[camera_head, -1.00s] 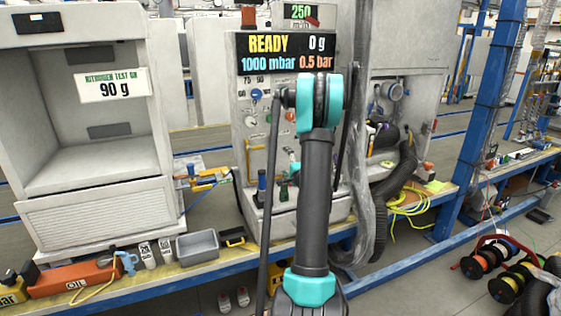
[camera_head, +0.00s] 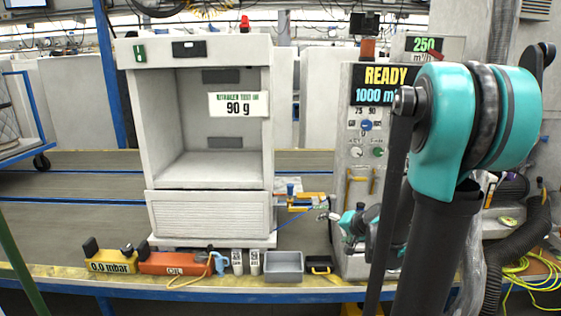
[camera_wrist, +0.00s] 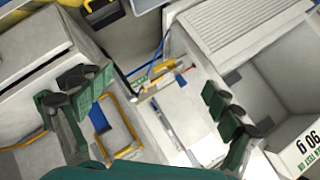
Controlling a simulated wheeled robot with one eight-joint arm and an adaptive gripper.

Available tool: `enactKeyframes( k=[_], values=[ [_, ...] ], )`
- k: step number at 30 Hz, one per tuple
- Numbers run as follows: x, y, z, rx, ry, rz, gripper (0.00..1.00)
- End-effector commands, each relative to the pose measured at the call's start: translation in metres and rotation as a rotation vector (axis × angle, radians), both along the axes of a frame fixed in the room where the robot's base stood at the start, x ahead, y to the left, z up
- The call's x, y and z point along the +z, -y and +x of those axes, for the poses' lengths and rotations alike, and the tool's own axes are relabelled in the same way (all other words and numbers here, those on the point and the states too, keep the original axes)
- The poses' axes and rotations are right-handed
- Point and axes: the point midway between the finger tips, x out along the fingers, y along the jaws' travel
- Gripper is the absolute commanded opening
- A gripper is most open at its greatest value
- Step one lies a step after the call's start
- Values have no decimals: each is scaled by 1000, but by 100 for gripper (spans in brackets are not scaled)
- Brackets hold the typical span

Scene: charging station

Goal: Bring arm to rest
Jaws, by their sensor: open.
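My arm (camera_head: 430,250) rises large at the right of the head view, with a teal elbow joint at its top. My gripper shows in the wrist view (camera_wrist: 155,105), its two dark green and black fingers spread wide apart. It is open, and nothing is held between the fingers. In the head view a teal and dark wrist part of my arm shows low, in front of the charging station (camera_head: 360,180). The arm hides part of the station and its display.
A white test cabinet (camera_head: 160,130) labelled 90 g stands left of the station. Along the bench's front edge lie a yellow gauge (camera_head: 110,262), an orange oil can (camera_head: 172,263) and a grey bin (camera_head: 284,266). Yellow hose (camera_head: 530,275) lies at the right.

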Motion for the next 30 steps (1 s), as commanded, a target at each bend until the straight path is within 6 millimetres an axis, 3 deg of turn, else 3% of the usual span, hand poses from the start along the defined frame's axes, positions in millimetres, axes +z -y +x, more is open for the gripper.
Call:
enactKeyframes(
  k=[1,6,12,15,21,30],
  values=[
    [-6,-10,-23,42,-34,-56,91],
    [-32,-22,-97,167,-155,-265,91],
    [-59,-11,-174,273,-281,-495,91],
    [-67,-2,-200,304,-324,-576,91],
    [-74,8,-221,326,-363,-650,91],
    [-74,9,-221,326,-364,-653,91]
  ],
)
